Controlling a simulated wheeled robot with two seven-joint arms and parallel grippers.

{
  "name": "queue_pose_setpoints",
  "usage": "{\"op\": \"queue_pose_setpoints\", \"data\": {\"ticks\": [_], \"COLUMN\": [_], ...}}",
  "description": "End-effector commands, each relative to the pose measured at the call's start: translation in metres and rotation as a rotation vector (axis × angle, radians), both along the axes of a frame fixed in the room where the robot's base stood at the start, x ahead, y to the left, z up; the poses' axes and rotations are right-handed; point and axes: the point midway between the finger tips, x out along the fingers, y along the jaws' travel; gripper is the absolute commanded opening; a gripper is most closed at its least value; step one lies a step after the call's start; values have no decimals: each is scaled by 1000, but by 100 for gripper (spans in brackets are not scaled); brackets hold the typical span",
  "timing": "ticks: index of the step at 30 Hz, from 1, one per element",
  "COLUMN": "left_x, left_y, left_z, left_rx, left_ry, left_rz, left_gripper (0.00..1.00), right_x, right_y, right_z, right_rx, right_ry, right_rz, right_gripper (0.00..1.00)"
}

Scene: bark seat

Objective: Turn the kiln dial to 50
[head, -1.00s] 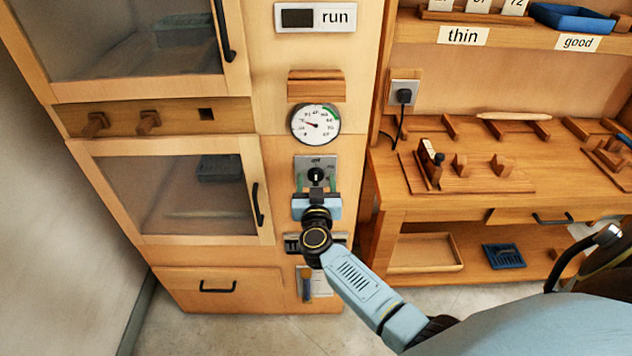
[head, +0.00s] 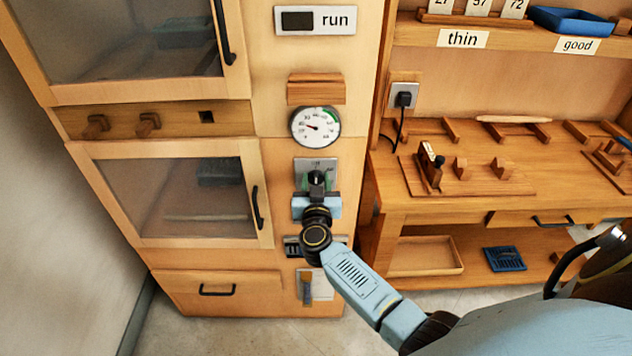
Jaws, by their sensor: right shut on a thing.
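The kiln dial (head: 316,178) is a dark knob on a grey-green plate on the wooden panel, below a round white gauge (head: 315,127). My right gripper (head: 316,190) reaches up from below and is shut on the dial. The gripper covers the lower part of the knob and plate, and the setting marks are too small or hidden to read. The gauge needle points to the upper left, and a green band shows at its upper right. My left gripper is not in view.
Glass-fronted doors with black handles (head: 257,206) stand left of the panel. A "run" plate (head: 315,20) is above. A workbench (head: 470,215) with a wooden plane stands at the right, with a plugged-in black cord (head: 402,100) between.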

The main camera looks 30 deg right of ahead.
Motion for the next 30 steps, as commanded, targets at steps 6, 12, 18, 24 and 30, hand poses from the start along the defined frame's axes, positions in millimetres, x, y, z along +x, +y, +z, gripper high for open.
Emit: {"op": "queue_pose_setpoints", "data": {"ticks": [6,12,18,24,30], "left_x": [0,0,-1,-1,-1], "left_y": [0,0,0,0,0], "left_z": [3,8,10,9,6], "left_rx": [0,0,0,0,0], "left_ry": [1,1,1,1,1], "left_rz": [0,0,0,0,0], "left_gripper": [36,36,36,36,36], "right_x": [-1,-2,-3,-4,-4], "right_y": [0,-1,-3,-5,-6], "right_z": [-1,-1,-2,-4,-6], "right_rx": [71,198,359,520,682], "right_ry": [-39,-117,-214,-314,-414], "right_rz": [0,0,-1,0,0], "right_gripper": [16,16,16,16,16]}}
